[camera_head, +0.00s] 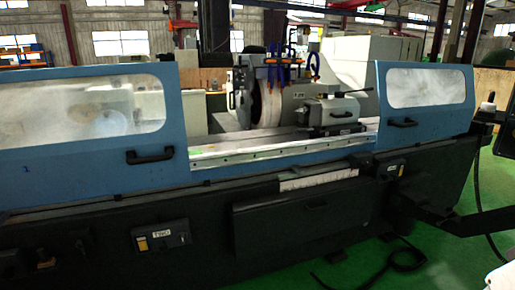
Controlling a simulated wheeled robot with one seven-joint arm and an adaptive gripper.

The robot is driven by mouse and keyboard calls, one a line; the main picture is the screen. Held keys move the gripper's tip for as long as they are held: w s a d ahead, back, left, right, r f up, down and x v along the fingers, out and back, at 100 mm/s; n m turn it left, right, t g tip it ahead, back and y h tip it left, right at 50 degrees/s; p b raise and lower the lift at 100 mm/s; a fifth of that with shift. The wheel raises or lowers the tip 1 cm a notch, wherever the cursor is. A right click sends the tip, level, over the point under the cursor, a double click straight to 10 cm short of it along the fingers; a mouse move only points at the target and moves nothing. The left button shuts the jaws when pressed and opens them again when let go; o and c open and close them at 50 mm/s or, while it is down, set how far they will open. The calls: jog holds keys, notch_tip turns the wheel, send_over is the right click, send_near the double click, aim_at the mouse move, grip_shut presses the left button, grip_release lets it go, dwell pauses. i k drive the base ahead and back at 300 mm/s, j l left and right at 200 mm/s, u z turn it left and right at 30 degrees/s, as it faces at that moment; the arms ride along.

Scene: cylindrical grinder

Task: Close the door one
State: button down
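The grinder has two blue sliding doors with windows. The left door (100,178) bears a small mark that looks like a 1, near its lower left. Its black handle (150,157) is near its right edge. The right door (425,138) has a black handle (403,123) near its lower left. A wide gap lies between the doors, so the grinding wheel (266,98) and the work table (285,140) show. I cannot make out my gripper in this view.
The dark machine base (200,240) runs along the front, with a small labelled control panel (160,237) low on the left. Green floor (345,270) shows at the lower right, with a black cable (395,262) on it. Dark equipment stands at the right edge.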

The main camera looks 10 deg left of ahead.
aim_at(89, 104)
jog(key=i+j+u, duration=0.25)
jog(key=i+u, duration=0.2)
jog(key=i+j+u, duration=0.1)
jog(key=i+u, duration=0.35)
jog(key=i+l+u, duration=0.1)
jog(key=i+u, duration=0.35)
jog(key=i+l+u, duration=0.1)
jog(key=i+u, duration=0.15)
jog(key=i, duration=0.25)
jog(key=i+l+u, duration=0.25)
jog(key=i, duration=0.2)
